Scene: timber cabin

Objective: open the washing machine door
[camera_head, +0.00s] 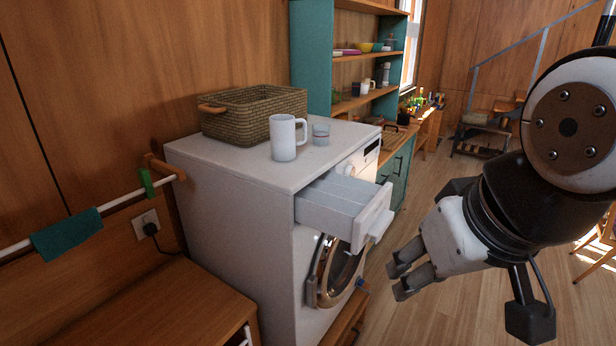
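The white washing machine (230,222) stands against the timber wall, left of centre. Its round door (335,268), with a metallic rim and dark glass, is on the front face and looks closed. The detergent drawer (345,205) is pulled out above the door and hides part of its upper edge. My gripper (397,278) is in front of the machine, to the right of the door and apart from it. Its two dark fingers point left toward the machine, with a gap between them and nothing held.
Teal shelves (312,60) stand behind. The wooden floor (400,325) at right is mostly clear.

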